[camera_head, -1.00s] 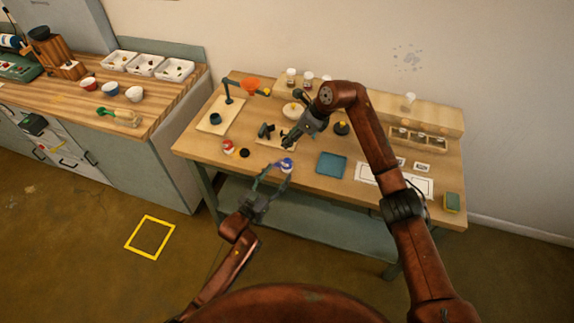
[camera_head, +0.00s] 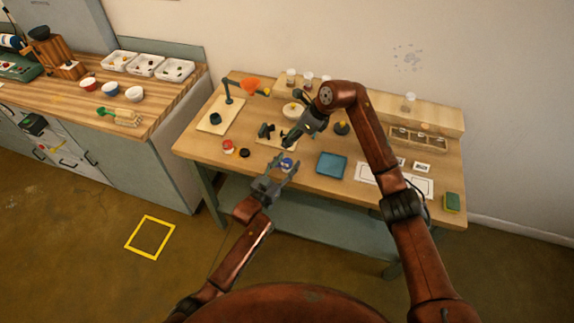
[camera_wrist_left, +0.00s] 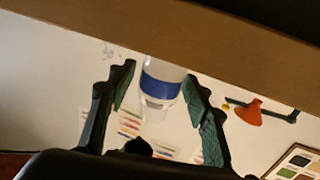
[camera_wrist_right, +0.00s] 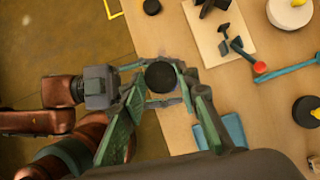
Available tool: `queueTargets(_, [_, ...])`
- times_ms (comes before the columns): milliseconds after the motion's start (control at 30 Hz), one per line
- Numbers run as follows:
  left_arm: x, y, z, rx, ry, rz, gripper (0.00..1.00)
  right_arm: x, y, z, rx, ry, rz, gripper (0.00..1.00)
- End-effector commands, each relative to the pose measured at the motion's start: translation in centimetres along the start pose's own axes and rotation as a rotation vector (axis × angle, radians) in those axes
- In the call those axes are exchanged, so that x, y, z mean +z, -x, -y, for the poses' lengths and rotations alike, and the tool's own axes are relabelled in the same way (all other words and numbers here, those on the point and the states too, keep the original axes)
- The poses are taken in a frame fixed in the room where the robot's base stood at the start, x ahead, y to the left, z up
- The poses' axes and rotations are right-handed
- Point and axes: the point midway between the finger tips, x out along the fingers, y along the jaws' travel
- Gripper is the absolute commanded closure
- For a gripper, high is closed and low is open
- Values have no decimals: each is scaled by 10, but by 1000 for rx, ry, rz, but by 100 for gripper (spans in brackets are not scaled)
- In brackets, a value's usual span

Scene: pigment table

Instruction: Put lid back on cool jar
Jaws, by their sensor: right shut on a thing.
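The cool jar (camera_wrist_left: 160,85), clear with a blue band, stands between the fingers of my left gripper (camera_wrist_left: 158,84) in the left wrist view. Those fingers are spread around it, with a gap visible at least on the right. In the head view, the jar (camera_head: 287,163) is near the table's front edge, partly hidden by the left gripper (camera_head: 282,170). My right gripper (camera_wrist_right: 161,84) is shut on a round black lid (camera_wrist_right: 161,76). In the head view, the right gripper (camera_head: 290,145) is just beyond the jar and appears above it; the held lid is hard to make out there.
A red-banded jar (camera_head: 228,146) and another black lid (camera_head: 244,153) lie to the left.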

Motion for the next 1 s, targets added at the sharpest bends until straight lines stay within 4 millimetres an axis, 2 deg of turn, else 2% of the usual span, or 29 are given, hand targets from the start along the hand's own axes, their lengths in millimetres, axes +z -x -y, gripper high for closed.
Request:
queueTargets(67, [0, 0, 0, 0, 0, 0, 61, 0, 0, 0, 0, 0, 0, 79])
queueTargets(633, [0, 0, 0, 0, 0, 0, 100, 0, 0, 0, 0, 0, 0, 79])
queueTargets(867, [0, 0, 0, 0, 0, 1, 100, -1, -1, 0, 0, 0, 0, 79])
queueTargets(1000, [0, 0, 0, 0, 0, 0, 100, -9, -15, 0, 1, -2, 1, 79])
